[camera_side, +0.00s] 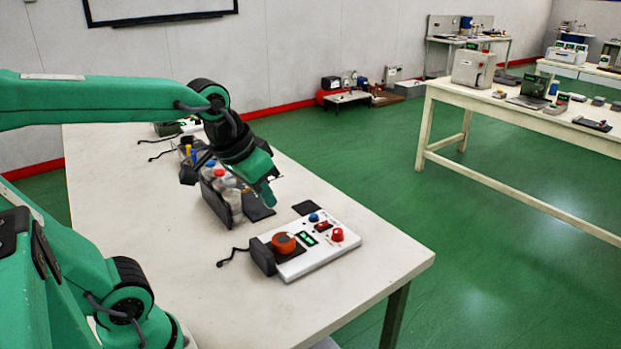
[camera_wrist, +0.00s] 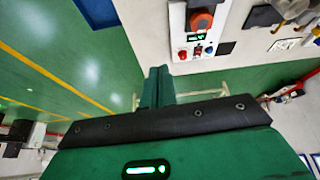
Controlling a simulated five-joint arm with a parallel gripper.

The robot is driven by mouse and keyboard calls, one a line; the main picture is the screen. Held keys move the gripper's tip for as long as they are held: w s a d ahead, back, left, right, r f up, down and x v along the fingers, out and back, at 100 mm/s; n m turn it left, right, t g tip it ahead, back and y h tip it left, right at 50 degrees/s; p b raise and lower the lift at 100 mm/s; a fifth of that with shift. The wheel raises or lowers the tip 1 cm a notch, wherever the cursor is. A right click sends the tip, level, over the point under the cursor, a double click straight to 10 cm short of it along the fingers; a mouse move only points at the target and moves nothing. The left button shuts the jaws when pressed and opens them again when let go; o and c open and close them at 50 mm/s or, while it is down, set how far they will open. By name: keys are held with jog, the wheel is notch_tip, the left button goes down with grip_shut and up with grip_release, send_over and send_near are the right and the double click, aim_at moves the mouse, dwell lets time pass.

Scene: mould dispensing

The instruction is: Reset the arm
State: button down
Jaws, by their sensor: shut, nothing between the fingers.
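My gripper (camera_side: 266,191) is at the end of my green arm, above the white table (camera_side: 375,245). Its fingers are together and hold nothing. In the wrist view the shut green fingers (camera_wrist: 157,88) point away over the table's edge and the green floor. In the side view the fingertips hang between a dark rack of bottles (camera_side: 220,198) and a white control box (camera_side: 305,245). They are apart from the box.
The control box has an orange-red round part, a green display and red and blue knobs; it also shows in the wrist view (camera_wrist: 183,43). A black pad (camera_side: 305,208) lies behind it. The table's front right is clear. Another bench (camera_side: 480,95) stands at the right.

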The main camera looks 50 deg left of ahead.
jog(key=shift+m+t, duration=0.4)
jog(key=shift+s+d+f, duration=0.2)
jog(key=shift+s+f, duration=0.05)
jog(key=shift+s, duration=0.5)
jog(key=shift+s+d+f, duration=0.15)
jog(key=shift+s+f, duration=0.15)
jog(key=shift+s, duration=0.45)
jog(key=shift+s+d+f, duration=0.2)
jog(key=shift+s+f, duration=0.05)
jog(key=shift+s, duration=0.5)
